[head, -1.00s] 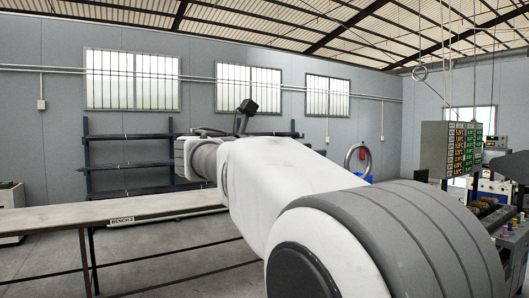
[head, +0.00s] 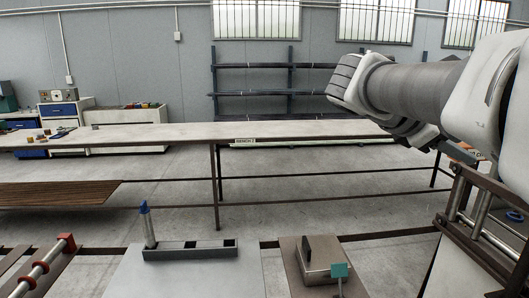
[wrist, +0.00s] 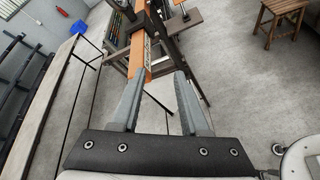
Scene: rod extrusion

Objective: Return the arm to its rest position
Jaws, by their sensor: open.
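My arm reaches in from the right edge of the head view, its pale links and grey ribbed joint in front of the back wall. My gripper (wrist: 160,103) shows in the wrist view with its two grey fingers apart and nothing between them. Beyond the fingers are an orange beam (wrist: 138,52) and the concrete floor. The fingers are not clearly visible in the head view.
A long bench (head: 185,134) runs across the middle, with a dark rack (head: 252,86) behind it. A grey plate (head: 190,277) with a blue-tipped post (head: 148,225) stands in front. A wooden stool (wrist: 282,14) shows in the wrist view.

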